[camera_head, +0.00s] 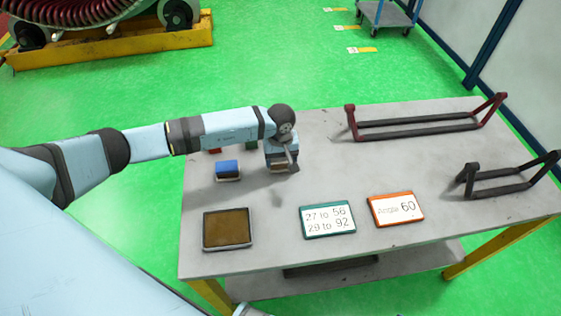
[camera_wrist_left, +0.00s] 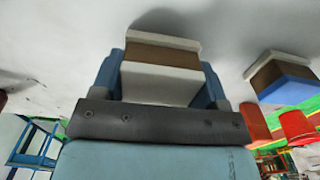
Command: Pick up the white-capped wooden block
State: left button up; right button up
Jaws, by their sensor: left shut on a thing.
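The white-capped wooden block (camera_wrist_left: 162,55) sits between the blue fingers of my left gripper (camera_wrist_left: 160,85) in the left wrist view, with white faces around a brown wooden band. In the head view my left gripper (camera_head: 281,159) points down over the table, shut on this block. Only a small part of the block (camera_head: 275,160) shows there; the gripper hides much of it. I cannot tell whether its underside touches the table. My right gripper is not in view.
On the grey table (camera_head: 300,268), a blue-topped block (camera_head: 228,167) stands left of my gripper, with red (camera_head: 214,151) and green (camera_head: 251,145) blocks behind. A brown-topped tray (camera_head: 227,229), two cards (camera_head: 328,220) (camera_head: 396,208) and two dark racks (camera_head: 416,130) (camera_head: 502,184) stand apart.

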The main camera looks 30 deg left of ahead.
pick_arm(q)
notch_tip(320, 180, up, 18)
jog(key=b, duration=0.1)
jog(key=shift+r+b, duration=0.25)
jog(key=shift+b, duration=0.1)
jog(key=o, duration=0.4)
jog(key=shift+c, duration=1.5)
